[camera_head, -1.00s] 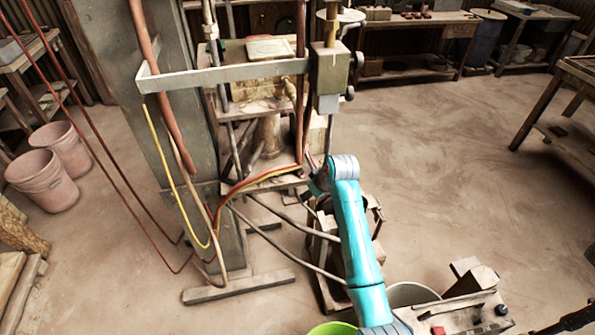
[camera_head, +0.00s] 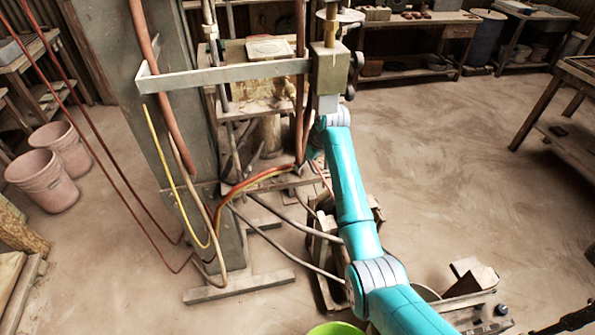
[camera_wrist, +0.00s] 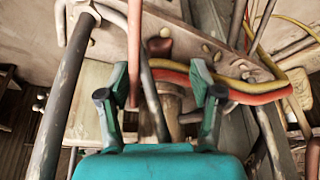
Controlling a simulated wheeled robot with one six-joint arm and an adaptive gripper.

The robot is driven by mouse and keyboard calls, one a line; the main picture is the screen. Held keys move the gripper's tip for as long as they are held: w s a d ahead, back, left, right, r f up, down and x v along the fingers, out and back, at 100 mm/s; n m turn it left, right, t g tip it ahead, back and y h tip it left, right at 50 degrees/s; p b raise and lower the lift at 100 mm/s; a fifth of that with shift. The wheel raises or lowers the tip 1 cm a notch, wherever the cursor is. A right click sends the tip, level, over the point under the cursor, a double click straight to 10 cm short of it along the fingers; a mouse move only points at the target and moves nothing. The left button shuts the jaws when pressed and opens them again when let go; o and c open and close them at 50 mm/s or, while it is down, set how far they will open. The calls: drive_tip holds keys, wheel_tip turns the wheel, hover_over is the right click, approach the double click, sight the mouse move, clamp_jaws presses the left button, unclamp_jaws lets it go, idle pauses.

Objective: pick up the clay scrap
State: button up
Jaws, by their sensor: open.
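My gripper (camera_wrist: 158,74) shows in the wrist view with its two teal fingers spread apart and nothing held between them. A reddish-brown lump (camera_wrist: 159,47) lies on a pale surface (camera_wrist: 180,48) beyond the fingertips, roughly centred between them. It may be the clay scrap, but I cannot tell for sure. Several small beige bits lie near it. In the head view my arm (camera_head: 345,180) reaches up to the press (camera_head: 330,72), and the gripper is hidden there.
Red and yellow hoses (camera_wrist: 245,92) cross just beyond the right finger, and dark rods and a red hose (camera_wrist: 134,50) run close to the left one. In the head view, pink buckets (camera_head: 45,178) stand at left.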

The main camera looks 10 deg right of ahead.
drive_tip(key=shift+x, duration=2.65)
drive_tip(key=shift+w+r, duration=0.1)
clamp_jaws()
